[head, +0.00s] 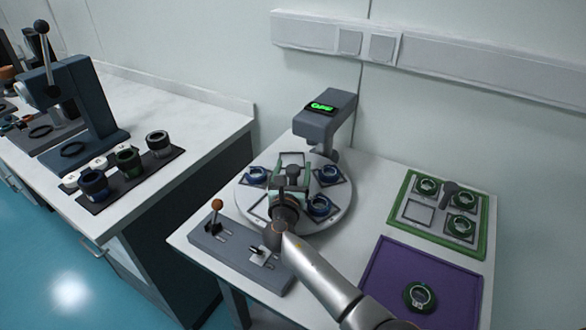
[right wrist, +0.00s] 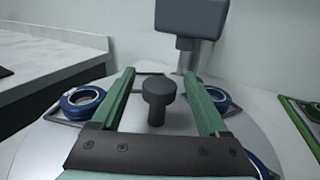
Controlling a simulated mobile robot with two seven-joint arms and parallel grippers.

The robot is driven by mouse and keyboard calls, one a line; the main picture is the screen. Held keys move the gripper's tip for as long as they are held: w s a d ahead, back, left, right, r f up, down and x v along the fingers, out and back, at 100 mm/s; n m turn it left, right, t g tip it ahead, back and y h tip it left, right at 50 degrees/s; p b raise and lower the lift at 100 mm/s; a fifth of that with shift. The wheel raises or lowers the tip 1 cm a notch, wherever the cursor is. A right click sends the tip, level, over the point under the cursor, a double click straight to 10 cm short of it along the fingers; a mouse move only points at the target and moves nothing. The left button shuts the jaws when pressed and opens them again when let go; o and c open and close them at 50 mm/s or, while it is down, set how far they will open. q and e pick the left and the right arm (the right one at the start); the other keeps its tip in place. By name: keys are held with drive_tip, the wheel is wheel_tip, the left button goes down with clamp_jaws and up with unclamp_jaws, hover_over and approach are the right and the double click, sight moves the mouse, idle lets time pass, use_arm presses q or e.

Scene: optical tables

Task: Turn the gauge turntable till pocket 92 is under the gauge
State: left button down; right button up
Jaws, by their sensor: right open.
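The gauge turntable (head: 340,208) is a pale round disc on the table; it fills the lower right wrist view (right wrist: 35,150). Blue-ringed parts sit in pockets at its left (head: 257,175) and right (head: 328,173), with another blue ring (head: 319,205) nearer me. A dark knob (right wrist: 157,98) stands up from the disc. My right gripper (head: 291,178) is open, its green fingers on either side of the knob, with gaps showing. The gauge (head: 325,118), grey with a lit green display, overhangs the disc's far edge. No pocket number is readable. My left gripper is out of view.
A lever box (head: 235,255) stands in front of the turntable. To the right are a green tray (head: 483,225) with dark ring parts and a purple mat (head: 385,265) holding one ring. A separate bench (head: 200,100) with a press stands at left.

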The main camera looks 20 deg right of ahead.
sight(292, 173)
drive_tip(key=v, duration=0.7)
drive_tip(key=shift+s+a, duration=0.15)
